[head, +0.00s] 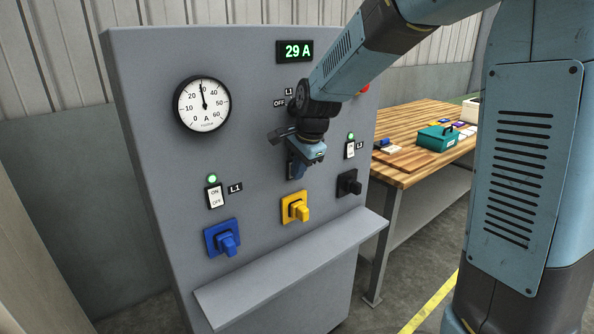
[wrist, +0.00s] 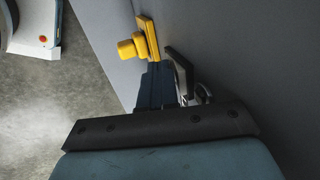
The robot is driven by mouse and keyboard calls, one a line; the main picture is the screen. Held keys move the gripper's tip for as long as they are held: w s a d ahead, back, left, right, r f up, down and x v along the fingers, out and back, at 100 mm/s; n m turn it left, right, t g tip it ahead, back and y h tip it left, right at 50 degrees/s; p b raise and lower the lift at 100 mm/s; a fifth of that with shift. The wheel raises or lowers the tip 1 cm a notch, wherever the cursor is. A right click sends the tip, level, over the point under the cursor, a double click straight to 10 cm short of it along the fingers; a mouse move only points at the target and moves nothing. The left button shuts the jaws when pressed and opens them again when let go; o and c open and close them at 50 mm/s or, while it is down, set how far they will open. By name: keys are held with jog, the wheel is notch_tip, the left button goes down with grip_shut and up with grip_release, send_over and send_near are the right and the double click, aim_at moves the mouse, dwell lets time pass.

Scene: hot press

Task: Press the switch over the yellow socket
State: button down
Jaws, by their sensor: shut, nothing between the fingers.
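The yellow socket (head: 296,208), with a yellow plug body sticking out of it, is in the middle of the grey panel's lower row. It also shows in the wrist view (wrist: 146,36), beyond my fingertips. My gripper (head: 297,172) is shut and empty, pointing down close to the panel just above the yellow socket. In the wrist view my gripper (wrist: 157,72) shows as dark blue fingers beside the panel face. The switch over the yellow socket is hidden behind my gripper in the head view. I cannot tell whether the fingers touch it.
The panel (head: 150,130) also carries a blue socket (head: 222,239) under a lit ON/OFF switch (head: 215,196), and a black socket (head: 349,184) under another switch (head: 350,150). A ledge (head: 290,270) juts out below. The display (head: 295,51) reads 29 A. A wooden workbench (head: 410,165) stands right.

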jog(key=shift+r, duration=0.25)
jog(key=shift+r, duration=0.6)
jog(key=s+d+r, duration=0.5)
jog(key=s+r, duration=0.2)
jog(key=r, duration=0.1)
jog(key=shift+s+d, duration=0.15)
jog(key=shift+s, duration=0.25)
dwell(0.5)
